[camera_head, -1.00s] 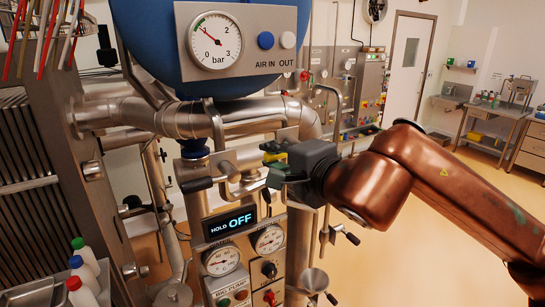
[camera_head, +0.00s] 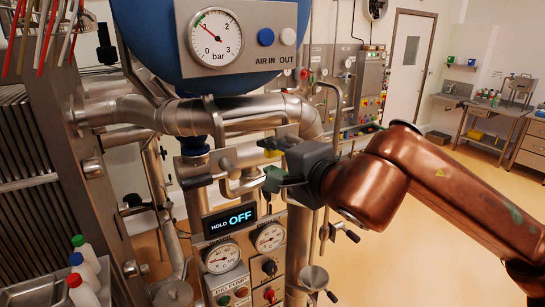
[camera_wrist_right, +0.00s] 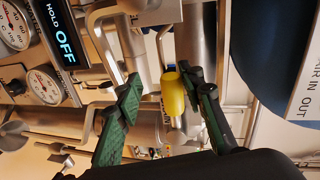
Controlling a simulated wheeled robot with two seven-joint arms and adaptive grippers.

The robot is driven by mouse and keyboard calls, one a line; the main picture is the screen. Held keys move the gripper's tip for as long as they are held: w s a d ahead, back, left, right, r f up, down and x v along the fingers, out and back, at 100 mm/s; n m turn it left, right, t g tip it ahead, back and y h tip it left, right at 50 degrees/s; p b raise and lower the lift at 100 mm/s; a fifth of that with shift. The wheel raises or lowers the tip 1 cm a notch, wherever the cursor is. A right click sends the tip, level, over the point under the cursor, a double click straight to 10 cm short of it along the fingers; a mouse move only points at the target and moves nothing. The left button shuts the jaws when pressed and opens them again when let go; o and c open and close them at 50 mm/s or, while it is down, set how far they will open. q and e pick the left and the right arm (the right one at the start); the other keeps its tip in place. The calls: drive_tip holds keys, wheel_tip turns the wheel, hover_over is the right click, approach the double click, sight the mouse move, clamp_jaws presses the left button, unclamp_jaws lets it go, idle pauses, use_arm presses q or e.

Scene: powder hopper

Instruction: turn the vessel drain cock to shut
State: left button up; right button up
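My right gripper (camera_head: 268,166) reaches in from the right, in front of the steel pipework below the blue vessel. In the right wrist view its two green-padded fingers (camera_wrist_right: 160,82) are apart. A yellow grip (camera_wrist_right: 173,96) shows between them, nearer the right finger; I cannot tell whether it touches. The yellow grip (camera_head: 271,146) also shows in the head view, just above the fingers. My left gripper is out of view.
The blue vessel (camera_head: 150,50) and its pressure gauge plate (camera_head: 245,65) are above. A panel reading HOLD OFF (camera_head: 230,219) and two dials sit below the gripper. A bent steel tube (camera_head: 238,180) is close to the fingers. Bottles (camera_head: 84,290) stand at lower left.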

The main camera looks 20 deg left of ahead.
drive_tip(key=shift+d+r, duration=0.1)
drive_tip(key=shift+r, duration=0.1)
idle(0.3)
drive_tip(key=shift+d, duration=0.1)
drive_tip(key=shift+s+d+r, duration=0.15)
drive_tip(key=shift+s+d, duration=0.05)
drive_tip(key=shift+s, duration=0.05)
drive_tip(key=v, duration=1.1)
